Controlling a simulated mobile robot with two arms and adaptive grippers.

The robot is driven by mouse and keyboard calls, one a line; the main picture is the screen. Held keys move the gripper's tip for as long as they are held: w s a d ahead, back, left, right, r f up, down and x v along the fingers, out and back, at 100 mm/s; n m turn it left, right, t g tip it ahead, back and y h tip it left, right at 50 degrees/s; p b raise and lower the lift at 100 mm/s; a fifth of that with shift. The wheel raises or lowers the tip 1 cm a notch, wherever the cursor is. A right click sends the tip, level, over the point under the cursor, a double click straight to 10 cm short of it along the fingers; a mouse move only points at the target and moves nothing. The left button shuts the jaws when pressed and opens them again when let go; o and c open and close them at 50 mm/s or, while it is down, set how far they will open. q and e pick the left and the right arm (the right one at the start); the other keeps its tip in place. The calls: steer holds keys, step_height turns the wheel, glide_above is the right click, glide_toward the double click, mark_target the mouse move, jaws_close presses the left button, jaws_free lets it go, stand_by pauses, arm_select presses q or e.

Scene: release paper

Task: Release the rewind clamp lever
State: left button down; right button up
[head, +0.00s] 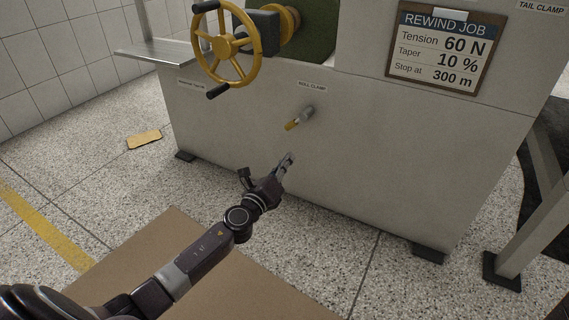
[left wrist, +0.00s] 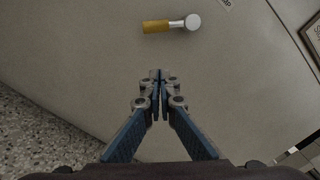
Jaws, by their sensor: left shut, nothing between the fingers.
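The clamp lever (head: 299,118) sticks out of the front of the grey machine cabinet, just below a label reading "ROLL CLAMP" (head: 312,87). It has a yellow grip and a metal hub. In the left wrist view the lever (left wrist: 170,25) lies nearly level across the top, yellow grip to the left and round hub to the right. My left gripper (head: 288,158) is shut and empty, below the lever and apart from it in the head view. Its blue fingers (left wrist: 158,78) meet at the tips in the left wrist view. My right gripper is not in view.
A yellow handwheel (head: 222,44) with dark handles juts out at the cabinet's upper left, beside a metal shelf (head: 160,52). A "REWIND JOB" board (head: 443,50) hangs at upper right. A brown mat (head: 180,260) lies on the speckled floor. The cabinet face around the lever is clear.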

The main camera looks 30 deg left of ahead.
arm_select(q)
steer(key=shift+s+f, duration=0.1)
steer(key=shift+s, duration=1.3)
